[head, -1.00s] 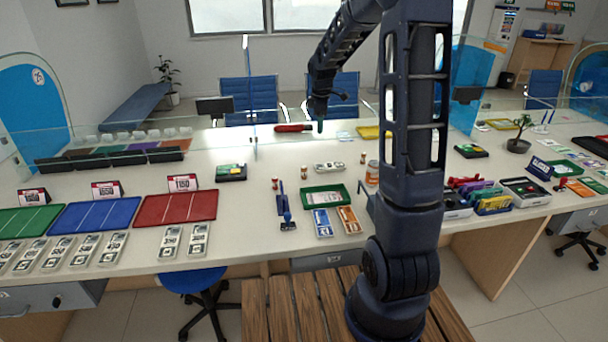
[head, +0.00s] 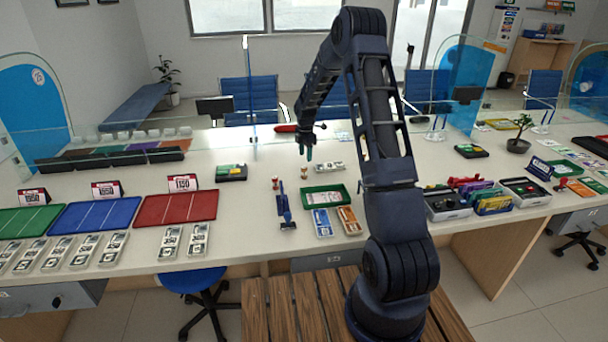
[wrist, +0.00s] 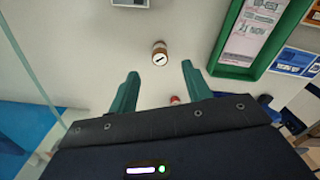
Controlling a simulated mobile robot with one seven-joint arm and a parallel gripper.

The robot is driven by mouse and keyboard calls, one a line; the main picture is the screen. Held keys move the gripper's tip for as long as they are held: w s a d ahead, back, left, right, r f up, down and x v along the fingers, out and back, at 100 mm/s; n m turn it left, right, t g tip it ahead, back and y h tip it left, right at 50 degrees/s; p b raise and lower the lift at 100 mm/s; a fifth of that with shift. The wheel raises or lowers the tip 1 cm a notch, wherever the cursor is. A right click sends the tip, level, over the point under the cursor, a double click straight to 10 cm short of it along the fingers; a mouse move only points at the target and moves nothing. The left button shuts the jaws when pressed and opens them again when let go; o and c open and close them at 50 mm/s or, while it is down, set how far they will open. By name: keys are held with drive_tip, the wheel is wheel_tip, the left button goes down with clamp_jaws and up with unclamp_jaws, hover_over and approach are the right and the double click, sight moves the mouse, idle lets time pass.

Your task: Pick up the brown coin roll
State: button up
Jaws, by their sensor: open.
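The brown coin roll (wrist: 159,53) stands upright on the counter, its pale round top facing the wrist camera. It shows ahead of and between my fingertips, with nothing touching it. In the head view my gripper (head: 306,152) hangs pointing down above the counter.
A small red-topped item (wrist: 174,100) shows near the right finger. The green tray (head: 345,201) with paper in it lies close by. A grey-white holder (head: 329,166) and a blue stamp-like item (head: 286,213) are near. A glass screen (head: 250,95) rises at left.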

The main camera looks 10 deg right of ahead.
sight(304, 167)
wheel_tip(304, 167, down, 5)
drive_tip(key=shift+f, duration=0.1)
drive_tip(key=shift+a+f, duration=0.2)
drive_tip(key=shift+f, duration=1.1)
drive_tip(key=shift+a+f, duration=0.2)
drive_tip(key=shift+f, duration=1.1)
clamp_jaws()
